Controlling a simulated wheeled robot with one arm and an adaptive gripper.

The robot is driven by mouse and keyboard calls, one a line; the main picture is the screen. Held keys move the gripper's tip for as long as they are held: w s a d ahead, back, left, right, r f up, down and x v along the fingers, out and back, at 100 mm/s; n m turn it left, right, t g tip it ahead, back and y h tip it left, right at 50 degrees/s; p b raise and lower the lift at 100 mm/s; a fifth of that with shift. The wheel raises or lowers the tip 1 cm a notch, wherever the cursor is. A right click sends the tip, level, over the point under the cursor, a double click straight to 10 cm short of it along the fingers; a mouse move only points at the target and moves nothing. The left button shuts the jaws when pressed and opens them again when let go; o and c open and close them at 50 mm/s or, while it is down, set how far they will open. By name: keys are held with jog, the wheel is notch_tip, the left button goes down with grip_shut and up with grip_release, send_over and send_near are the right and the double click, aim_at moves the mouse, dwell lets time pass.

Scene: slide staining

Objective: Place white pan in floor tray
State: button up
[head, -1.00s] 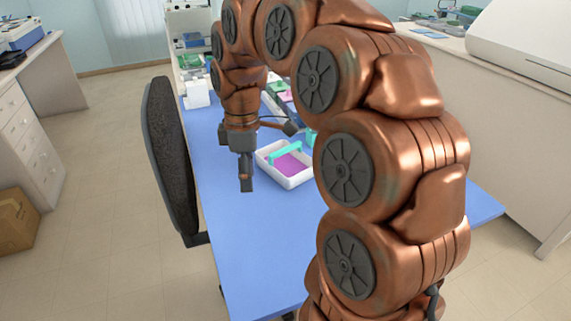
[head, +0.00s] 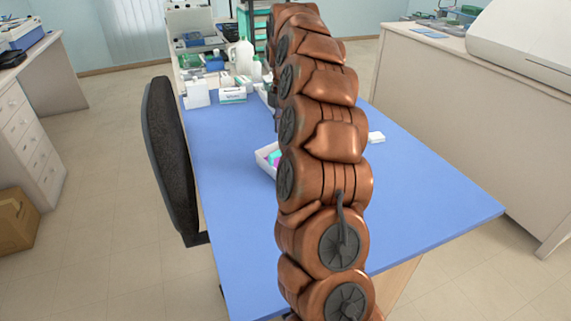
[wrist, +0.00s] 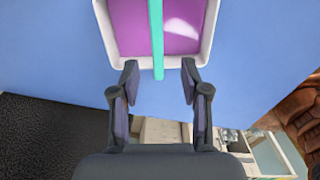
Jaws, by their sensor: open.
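The white pan (wrist: 210,38) holds purple content (wrist: 182,25) and has a teal bar (wrist: 157,40) across its middle. In the wrist view the near end of the bar reaches past the pan's rim, between my fingertips. My gripper (wrist: 160,76) is open, its fingers apart at the pan's near edge, with nothing clasped. In the head view the pan (head: 262,160) stands on the blue table (head: 235,215), its right part hidden behind my arm. The gripper is also hidden there. I cannot make out a floor tray in either view.
A black chair (head: 165,160) stands at the table's left edge. Bottles (head: 240,55) and boxes (head: 232,95) fill the table's far end. The table's front and right areas are clear. A cardboard box (head: 17,220) sits on the floor at left.

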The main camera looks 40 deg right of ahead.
jog(key=shift+w+d+f+p, duration=0.1)
jog(key=shift+f+p, duration=0.4)
jog(key=shift+f, duration=1.45)
jog(key=shift+w+d+f+p, duration=0.1)
jog(key=shift+f+p, duration=0.4)
jog(key=shift+f, duration=1.4)
grip_shut()
